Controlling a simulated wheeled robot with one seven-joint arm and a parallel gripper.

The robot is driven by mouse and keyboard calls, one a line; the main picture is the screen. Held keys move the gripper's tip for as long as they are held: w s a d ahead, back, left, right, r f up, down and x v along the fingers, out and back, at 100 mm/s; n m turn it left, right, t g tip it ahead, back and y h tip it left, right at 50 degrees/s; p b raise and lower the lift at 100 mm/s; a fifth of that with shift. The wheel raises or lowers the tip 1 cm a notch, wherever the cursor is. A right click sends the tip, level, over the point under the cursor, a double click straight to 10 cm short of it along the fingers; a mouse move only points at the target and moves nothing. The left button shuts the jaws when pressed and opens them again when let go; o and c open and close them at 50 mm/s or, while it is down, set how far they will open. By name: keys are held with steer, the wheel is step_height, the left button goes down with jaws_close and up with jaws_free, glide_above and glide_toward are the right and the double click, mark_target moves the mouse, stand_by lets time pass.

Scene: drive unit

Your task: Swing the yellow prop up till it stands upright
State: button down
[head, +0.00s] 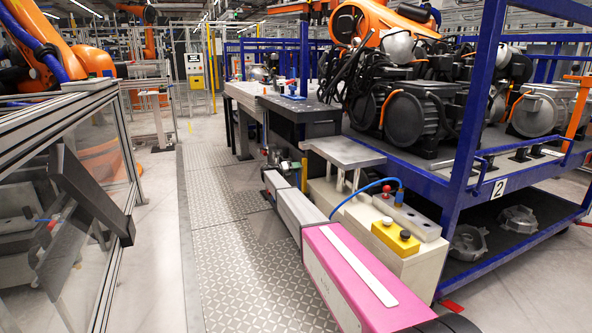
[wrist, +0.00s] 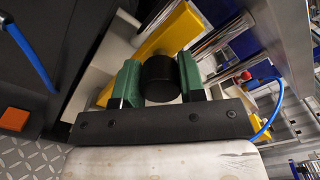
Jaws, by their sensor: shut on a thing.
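The yellow prop (wrist: 183,30) shows in the wrist view as a flat yellow bar, slanting from lower left to upper right in the picture. A black round knob (wrist: 160,78) stands in front of it; the join between the two is hidden. My gripper (wrist: 158,82) has its green fingers on both sides of the knob and is shut on it. The bar's lower end is partly hidden behind the left finger.
A blue rack (head: 465,110) with motors is at the right, a glass-walled frame (head: 127,150) at the left. The patterned walkway (head: 222,230) between is clear.

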steer(key=c, duration=0.7)
jaws_free()
steer(key=shift+w+a, duration=0.1)
steer(key=shift+a, duration=0.05)
steer(key=v, duration=1)
steer(key=shift+a, duration=0.35)
